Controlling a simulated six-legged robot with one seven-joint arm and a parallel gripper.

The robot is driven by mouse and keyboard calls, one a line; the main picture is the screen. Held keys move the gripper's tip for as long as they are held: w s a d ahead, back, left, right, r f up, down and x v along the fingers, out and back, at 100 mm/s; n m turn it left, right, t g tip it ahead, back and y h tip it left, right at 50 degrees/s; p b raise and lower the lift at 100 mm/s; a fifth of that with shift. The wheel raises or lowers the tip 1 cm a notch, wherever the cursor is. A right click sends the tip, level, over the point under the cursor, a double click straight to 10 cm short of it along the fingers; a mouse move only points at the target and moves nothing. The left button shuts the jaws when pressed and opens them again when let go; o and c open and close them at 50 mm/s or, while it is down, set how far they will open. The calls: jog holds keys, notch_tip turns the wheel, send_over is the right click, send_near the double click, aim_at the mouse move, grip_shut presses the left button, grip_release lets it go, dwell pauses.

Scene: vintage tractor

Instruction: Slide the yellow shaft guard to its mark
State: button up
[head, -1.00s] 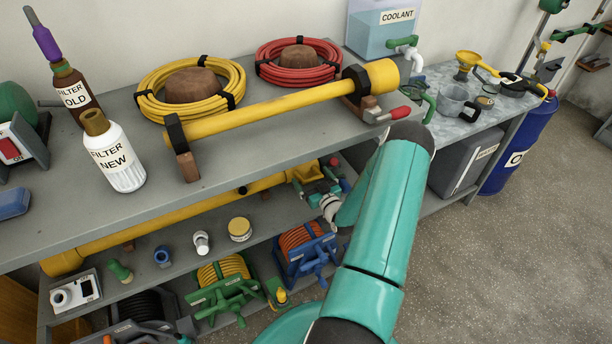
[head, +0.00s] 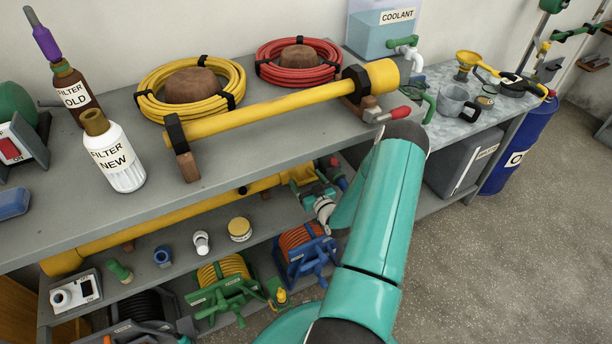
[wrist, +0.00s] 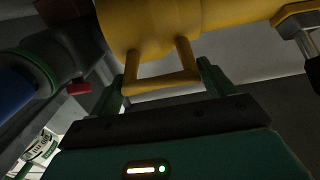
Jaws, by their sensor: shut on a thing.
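The yellow shaft guard (head: 298,174) is on the yellow shaft (head: 205,208) under the bench top, near the shaft's right end. In the wrist view the guard (wrist: 150,28) fills the top middle, with a yellow loop handle (wrist: 160,84) on its near side. My gripper (wrist: 165,80) is shut on this handle, one green finger at each side. In the head view my gripper (head: 317,190) is small and partly behind my arm. I cannot make out the mark clearly; a dark band (head: 242,190) shows on the shaft left of the guard.
The bench top (head: 60,222) overhangs the shaft. A red-and-blue fitting (head: 338,176) is right of the guard.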

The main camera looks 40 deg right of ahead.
jog(key=w+a, duration=0.2)
jog(key=a, duration=0.6)
jog(key=shift+w+a, duration=0.2)
jog(key=shift+w, duration=0.1)
jog(key=o, duration=0.8)
jog(key=shift+o, duration=0.5)
dwell(0.3)
jog(key=v, duration=1.3)
jog(key=shift+s, duration=0.4)
jog(key=shift+s, duration=0.15)
